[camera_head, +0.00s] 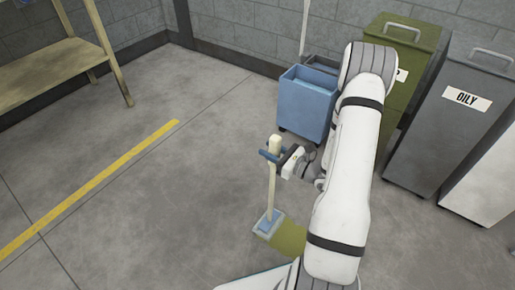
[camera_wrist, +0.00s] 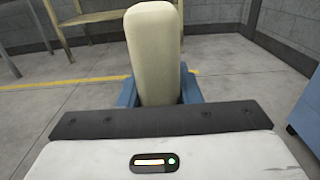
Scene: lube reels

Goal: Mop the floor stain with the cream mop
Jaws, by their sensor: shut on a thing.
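The cream mop (camera_head: 271,185) stands nearly upright in the head view, its blue and grey head (camera_head: 267,222) down at the floor. My gripper (camera_head: 276,157) is shut on the upper part of its handle, with the blue fingers around it. In the wrist view the cream handle (camera_wrist: 154,55) rises between the blue fingers (camera_wrist: 158,90). The floor stain (camera_head: 289,238) is an olive-yellow patch just right of the mop head. The head touches or overlaps its left edge. My arm hides the stain's right side, so its full extent cannot be told.
A blue bucket (camera_head: 307,103) stands behind my gripper. An olive bin (camera_head: 409,75) and a grey bin marked OILY (camera_head: 455,115) stand at the right. A wooden bench (camera_head: 55,62) is at the back left. The floor left of the mop is clear, with a yellow line (camera_head: 95,182).

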